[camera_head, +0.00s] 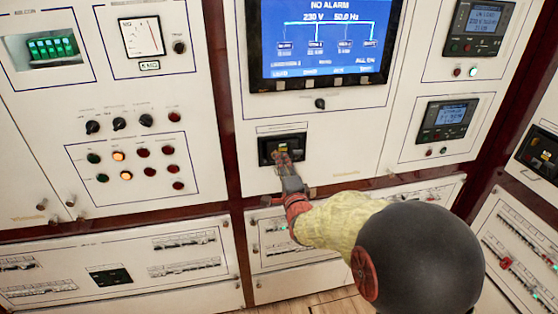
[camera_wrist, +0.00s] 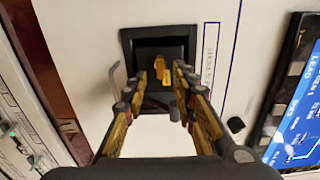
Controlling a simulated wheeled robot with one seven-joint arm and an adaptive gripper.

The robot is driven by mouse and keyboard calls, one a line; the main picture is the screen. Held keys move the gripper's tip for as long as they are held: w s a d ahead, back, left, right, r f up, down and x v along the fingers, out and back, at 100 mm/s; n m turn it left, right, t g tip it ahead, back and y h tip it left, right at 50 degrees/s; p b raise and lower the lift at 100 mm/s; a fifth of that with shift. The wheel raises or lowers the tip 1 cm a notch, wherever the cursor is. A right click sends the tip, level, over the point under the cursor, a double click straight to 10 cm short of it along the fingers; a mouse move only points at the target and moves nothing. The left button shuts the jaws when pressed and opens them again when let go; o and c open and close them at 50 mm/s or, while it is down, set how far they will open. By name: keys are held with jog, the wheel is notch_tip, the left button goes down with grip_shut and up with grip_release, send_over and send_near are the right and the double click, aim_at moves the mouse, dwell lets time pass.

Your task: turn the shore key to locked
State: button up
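The shore key appears as a small yellow handle (camera_wrist: 161,71) in a black recessed housing (camera_wrist: 152,40) on the white panel. In the head view the housing (camera_head: 265,150) is below the blue screen, and the key (camera_head: 284,146) is partly hidden by my gripper (camera_head: 284,158). In the wrist view my gripper (camera_wrist: 160,79) is open, its two fingers apart at the left and right of the key's line. The key shows between or just beyond the fingertips. I cannot tell whether they touch it. The lettering by the housing is too blurred to read.
A small black knob (camera_head: 320,103) is above the housing, under the blue screen (camera_head: 318,45). Meters (camera_head: 447,119) are at the right, and lamps and knobs (camera_head: 119,124) at the left. Breaker rows (camera_head: 186,241) run along the lower panels. Free panel surface surrounds the housing.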

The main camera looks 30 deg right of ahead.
jog(key=v, duration=0.8)
dwell(0.4)
